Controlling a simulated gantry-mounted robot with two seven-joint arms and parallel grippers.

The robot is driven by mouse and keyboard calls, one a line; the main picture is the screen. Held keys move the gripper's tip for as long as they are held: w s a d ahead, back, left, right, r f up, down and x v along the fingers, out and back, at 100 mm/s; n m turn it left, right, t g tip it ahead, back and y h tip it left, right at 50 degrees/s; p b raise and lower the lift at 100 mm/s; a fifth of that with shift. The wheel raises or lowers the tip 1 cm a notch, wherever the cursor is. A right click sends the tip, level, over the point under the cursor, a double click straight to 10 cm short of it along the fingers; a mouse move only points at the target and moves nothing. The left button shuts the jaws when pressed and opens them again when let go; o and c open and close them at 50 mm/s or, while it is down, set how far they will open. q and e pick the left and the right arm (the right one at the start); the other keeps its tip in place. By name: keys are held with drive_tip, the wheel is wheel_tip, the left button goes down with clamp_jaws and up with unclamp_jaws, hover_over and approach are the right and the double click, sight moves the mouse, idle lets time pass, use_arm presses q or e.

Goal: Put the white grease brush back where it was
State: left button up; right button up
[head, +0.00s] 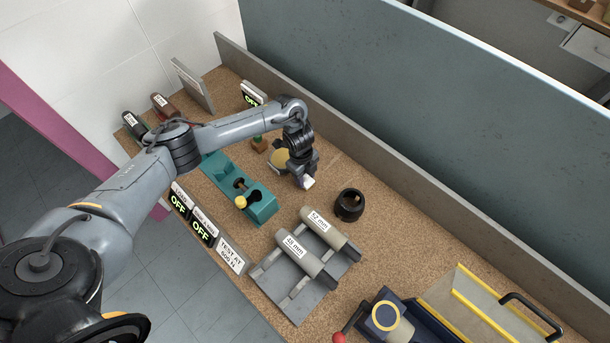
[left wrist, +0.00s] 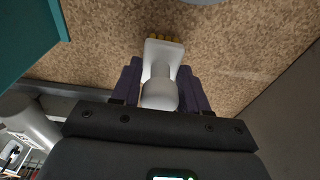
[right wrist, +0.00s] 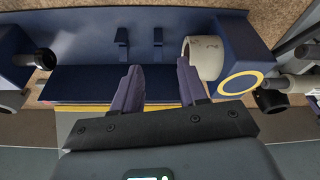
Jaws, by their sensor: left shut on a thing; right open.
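The white grease brush (head: 308,183) is in my left gripper (head: 303,176), over the bench right of the round tin. Whether the bristles touch the bench is not clear. The tin (head: 279,160) has a yellowish top and is partly hidden by my left arm. My right gripper (right wrist: 160,82) is open and empty above a dark blue fixture (right wrist: 88,83); the head view does not show it.
A teal block (head: 262,208) with holes and a yellow knob stands left of the brush. A black ring-shaped cup (head: 349,205) stands to its right. A grey cradle (head: 297,300) holds two labelled cylinders nearer the front. A low back wall (head: 400,170) borders the bench.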

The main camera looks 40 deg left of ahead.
use_arm(q)
drive_tip(key=o, duration=0.9)
drive_tip(key=shift+f, duration=0.1)
drive_tip(key=shift+o, duration=0.2)
